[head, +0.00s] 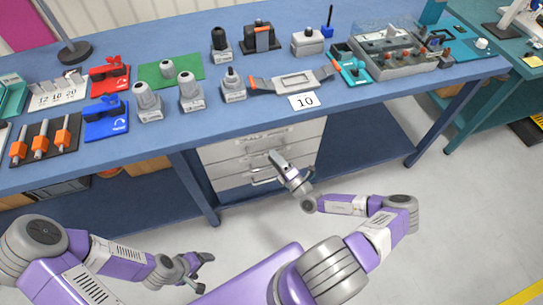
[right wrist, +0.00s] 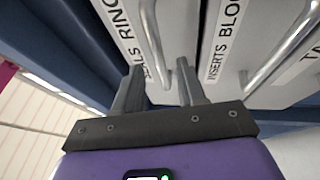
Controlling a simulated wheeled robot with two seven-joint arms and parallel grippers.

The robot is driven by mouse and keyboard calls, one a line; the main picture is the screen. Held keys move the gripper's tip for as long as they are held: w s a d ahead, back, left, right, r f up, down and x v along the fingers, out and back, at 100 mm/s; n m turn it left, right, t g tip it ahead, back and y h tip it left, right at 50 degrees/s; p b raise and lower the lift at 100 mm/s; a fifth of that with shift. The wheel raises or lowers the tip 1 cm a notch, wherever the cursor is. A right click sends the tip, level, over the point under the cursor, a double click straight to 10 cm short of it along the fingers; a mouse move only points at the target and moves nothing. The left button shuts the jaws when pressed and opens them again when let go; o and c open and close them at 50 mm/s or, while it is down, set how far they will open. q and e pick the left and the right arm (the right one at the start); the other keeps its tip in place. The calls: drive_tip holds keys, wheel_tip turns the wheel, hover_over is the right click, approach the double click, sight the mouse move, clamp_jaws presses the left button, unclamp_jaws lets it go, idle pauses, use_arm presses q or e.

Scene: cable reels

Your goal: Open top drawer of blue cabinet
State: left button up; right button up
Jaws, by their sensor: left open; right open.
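A light grey drawer cabinet (head: 225,153) stands under the blue workbench, with stacked drawers and bar handles. My right gripper (head: 274,156) is open at the top drawer's front. In the right wrist view, the top drawer's handle (right wrist: 153,45) reaches down between my right gripper's two fingers (right wrist: 160,88); I cannot tell whether they touch it. My left gripper (head: 203,270) is open and empty, low over the floor, away from the cabinet.
The drawer below (right wrist: 245,40) has a label starting "INSERTS" and its own handle (right wrist: 285,45). The blue workbench (head: 225,115) above holds many parts and fixtures. A table leg (head: 197,190) stands left of the drawers. The floor (head: 450,210) in front is clear.

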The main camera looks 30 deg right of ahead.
drive_tip(key=shift+x, duration=1)
drive_tip(key=shift+c, duration=0.4)
clamp_jaws()
